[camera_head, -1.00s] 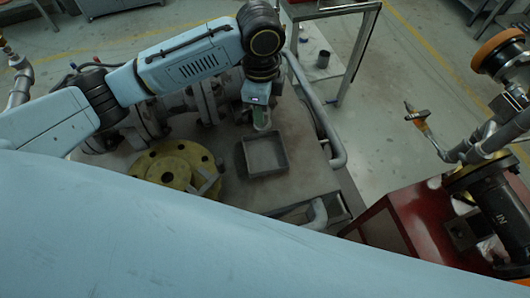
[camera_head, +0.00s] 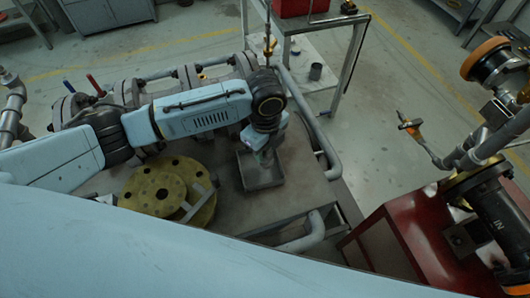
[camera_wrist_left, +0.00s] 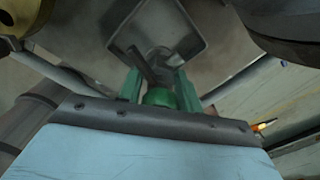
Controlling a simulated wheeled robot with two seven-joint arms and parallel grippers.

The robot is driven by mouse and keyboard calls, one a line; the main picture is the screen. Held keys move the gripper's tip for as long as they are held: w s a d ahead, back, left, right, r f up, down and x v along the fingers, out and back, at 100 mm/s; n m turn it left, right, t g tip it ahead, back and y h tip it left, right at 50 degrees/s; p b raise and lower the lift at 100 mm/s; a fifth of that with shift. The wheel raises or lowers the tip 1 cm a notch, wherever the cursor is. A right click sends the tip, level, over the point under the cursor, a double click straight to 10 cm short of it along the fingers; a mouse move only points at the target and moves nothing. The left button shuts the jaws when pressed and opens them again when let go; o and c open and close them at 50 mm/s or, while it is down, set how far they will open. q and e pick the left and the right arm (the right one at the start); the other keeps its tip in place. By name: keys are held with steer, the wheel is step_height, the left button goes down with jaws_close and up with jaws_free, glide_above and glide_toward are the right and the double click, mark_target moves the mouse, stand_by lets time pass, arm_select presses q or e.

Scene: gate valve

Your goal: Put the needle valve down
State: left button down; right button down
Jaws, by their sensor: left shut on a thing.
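My left gripper (camera_head: 262,152) points down over the back part of a small grey square tray (camera_head: 264,181) on the workbench. In the left wrist view, its two green fingers (camera_wrist_left: 159,88) are closed on the needle valve (camera_wrist_left: 158,67), which has a green rounded part between the fingers and a grey metal part ahead of them. The valve overlaps the tray (camera_wrist_left: 178,22) in that view; I cannot tell whether it touches the tray floor. In the head view the valve is mostly hidden by the gripper. My right gripper is not in view.
A yellow flange (camera_head: 150,193) lies left of the tray. Pipes with flanges run behind my left arm. A bent grey pipe (camera_head: 326,150) borders the bench on the right. A red cabinet (camera_head: 405,243) with valve fittings stands at the right.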

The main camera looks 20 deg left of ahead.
arm_select(q)
steer(key=shift+f, duration=1.15)
steer(key=shift+f, duration=0.15)
steer(key=c, duration=1)
jaws_free()
steer(key=shift+o, duration=0.2)
step_height(320, 180, up, 12)
steer(key=shift+r+p, duration=0.15)
steer(key=shift+p, duration=0.5)
